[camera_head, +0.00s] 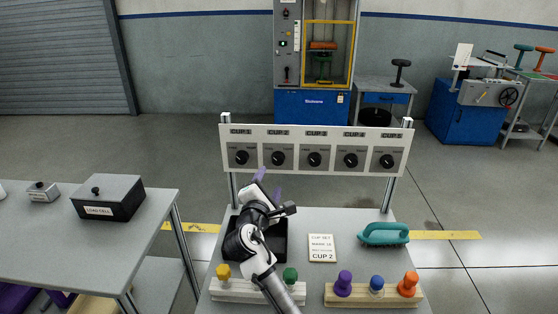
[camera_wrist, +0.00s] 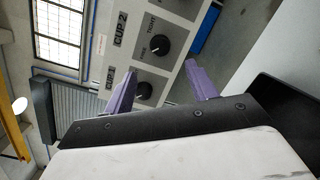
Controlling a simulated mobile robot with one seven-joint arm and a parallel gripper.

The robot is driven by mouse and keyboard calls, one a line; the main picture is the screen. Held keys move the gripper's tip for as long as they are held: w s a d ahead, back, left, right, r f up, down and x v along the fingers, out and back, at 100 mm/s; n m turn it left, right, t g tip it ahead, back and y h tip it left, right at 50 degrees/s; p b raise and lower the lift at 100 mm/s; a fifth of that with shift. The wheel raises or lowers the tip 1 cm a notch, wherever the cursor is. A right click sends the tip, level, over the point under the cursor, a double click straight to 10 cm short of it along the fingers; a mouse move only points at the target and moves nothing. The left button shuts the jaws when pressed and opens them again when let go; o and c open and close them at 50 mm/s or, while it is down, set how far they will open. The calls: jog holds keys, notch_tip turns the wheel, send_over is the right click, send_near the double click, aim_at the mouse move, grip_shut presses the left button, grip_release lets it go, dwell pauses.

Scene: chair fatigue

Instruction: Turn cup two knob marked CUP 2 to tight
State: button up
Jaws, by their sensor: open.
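The CUP 2 knob (camera_head: 278,158) is a round black knob on a grey plate, second from the left on the white panel (camera_head: 300,133). It also shows in the wrist view (camera_wrist: 160,44), beside the word TIGHT and a smaller word that I cannot read surely. Its exact pointer setting is too small to tell. My gripper (camera_head: 268,183) has purple fingers and is open and empty, just below the panel in the head view. In the wrist view my gripper (camera_wrist: 160,68) has its fingertips apart, with the CUP 2 knob beyond them, not touched.
The CUP 1 knob (camera_head: 241,157) is close on the left and other knobs follow on the right. Below are a black tray (camera_head: 277,250), a CUP 2 card (camera_head: 322,248), a teal brush (camera_head: 384,234) and coloured pegs in wooden racks (camera_head: 373,299).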

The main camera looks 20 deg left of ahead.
aim_at(278, 161)
jog(key=w, duration=0.3)
jog(key=w+a+p, duration=0.1)
jog(key=w, duration=0.3)
jog(key=w+p, duration=0.1)
jog(key=w, duration=0.2)
jog(key=shift+w+a, duration=0.2)
jog(key=shift+w, duration=0.1)
jog(key=shift+c, duration=0.5)
jog(key=c, duration=0.9)
